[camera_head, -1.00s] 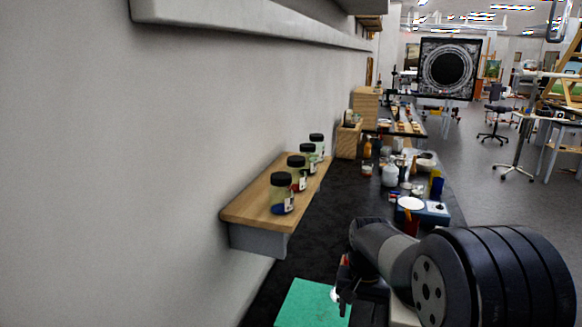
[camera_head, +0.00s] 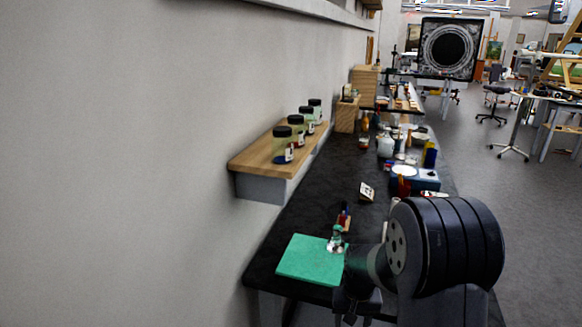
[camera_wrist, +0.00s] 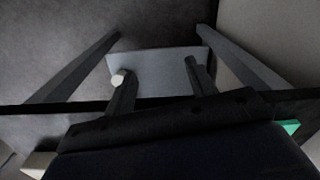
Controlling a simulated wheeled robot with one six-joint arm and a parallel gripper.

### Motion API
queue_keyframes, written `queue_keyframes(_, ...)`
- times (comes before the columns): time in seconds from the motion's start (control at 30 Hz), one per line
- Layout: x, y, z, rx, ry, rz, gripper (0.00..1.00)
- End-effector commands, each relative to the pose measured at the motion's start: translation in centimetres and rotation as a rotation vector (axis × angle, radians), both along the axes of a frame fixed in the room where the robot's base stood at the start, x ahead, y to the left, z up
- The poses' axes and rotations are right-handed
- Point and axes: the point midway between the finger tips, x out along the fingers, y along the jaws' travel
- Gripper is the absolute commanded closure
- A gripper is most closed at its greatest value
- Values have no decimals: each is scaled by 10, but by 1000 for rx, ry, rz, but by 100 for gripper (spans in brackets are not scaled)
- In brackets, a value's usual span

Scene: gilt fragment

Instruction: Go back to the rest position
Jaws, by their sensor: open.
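My gripper (camera_head: 355,306) is low in front of the bench's near edge in the head view, partly hidden by my arm. In the wrist view my gripper (camera_wrist: 160,80) shows two dark fingers spread apart with nothing held between them. A small pale round thing (camera_wrist: 118,78) shows by the left finger; I cannot tell what it is. The green mat (camera_head: 305,262) lies at the near end of the bench. A small clear glass bottle (camera_head: 336,240) stands at its right side, apart from my gripper.
The black bench top (camera_head: 325,190) carries a small block (camera_head: 344,222), a tilted card (camera_head: 366,191) and a blue box (camera_head: 428,181) farther back. A wooden shelf (camera_head: 255,160) with several dark-lidded jars juts from the left wall. Open floor lies right of the bench.

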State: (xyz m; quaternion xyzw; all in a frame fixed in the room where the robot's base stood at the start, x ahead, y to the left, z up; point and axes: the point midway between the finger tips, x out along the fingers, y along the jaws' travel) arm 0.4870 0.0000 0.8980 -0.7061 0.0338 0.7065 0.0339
Motion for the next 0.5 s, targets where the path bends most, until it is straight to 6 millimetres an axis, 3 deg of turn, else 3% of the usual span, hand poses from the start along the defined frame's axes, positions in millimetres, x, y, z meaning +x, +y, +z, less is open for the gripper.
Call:
queue_keyframes(0.03, -2, 0, -12, 0, 4, 14, 47)
queue_keyframes(0.2, -6, 0, -35, 0, 2, 53, 47)
queue_keyframes(0.5, -9, 0, -48, 0, -1, 78, 47)
